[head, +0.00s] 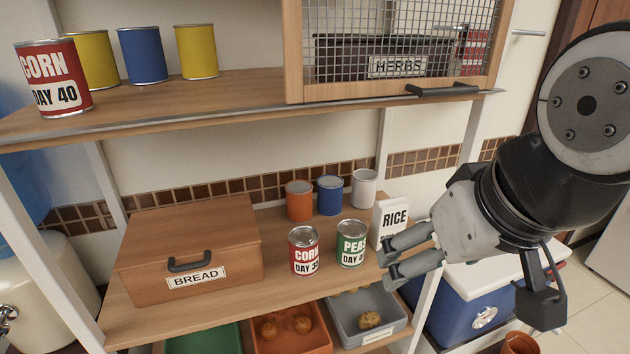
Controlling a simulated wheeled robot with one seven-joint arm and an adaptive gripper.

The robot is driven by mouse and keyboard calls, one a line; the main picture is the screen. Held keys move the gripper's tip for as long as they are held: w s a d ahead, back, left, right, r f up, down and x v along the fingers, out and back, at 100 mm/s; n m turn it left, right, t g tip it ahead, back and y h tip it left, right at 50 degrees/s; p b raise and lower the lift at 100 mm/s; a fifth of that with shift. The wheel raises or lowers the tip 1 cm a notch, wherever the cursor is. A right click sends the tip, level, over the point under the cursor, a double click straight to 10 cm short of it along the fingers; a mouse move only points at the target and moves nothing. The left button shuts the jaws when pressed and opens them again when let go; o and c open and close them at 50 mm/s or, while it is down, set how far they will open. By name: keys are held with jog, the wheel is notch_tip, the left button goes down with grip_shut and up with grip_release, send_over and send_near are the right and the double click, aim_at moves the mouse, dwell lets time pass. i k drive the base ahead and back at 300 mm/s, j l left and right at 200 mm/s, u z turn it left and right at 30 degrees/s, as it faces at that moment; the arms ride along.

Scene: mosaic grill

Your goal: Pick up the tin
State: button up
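Several tins stand on two wooden shelves. On the lower shelf are a red CORN tin (304,251), a green PEAS tin (351,244), and behind them plain orange (300,201), blue (330,195) and white (364,188) tins. On the upper shelf are a red CORN tin (54,79), two yellow tins (93,60) (196,52) and a blue tin (142,55). My gripper (386,270) comes in from the right, fingers apart and empty. It appears at the right end of the lower shelf, right of the PEAS tin and in front of the RICE box (391,223).
A wooden BREAD box (190,252) fills the lower shelf's left. A mesh-fronted cabinet (400,45) sits above. Green, orange (291,342) and grey (368,310) bins are below, some holding potato-like items. A blue-and-white cooler (480,300) stands at the right. White shelf posts flank the shelves.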

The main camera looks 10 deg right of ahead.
aim_at(352, 234)
jog(key=k+l+u, duration=0.15)
jog(key=k+l, duration=0.2)
jog(key=k+l+u, duration=0.15)
jog(key=k+l, duration=0.15)
jog(key=k, duration=0.3)
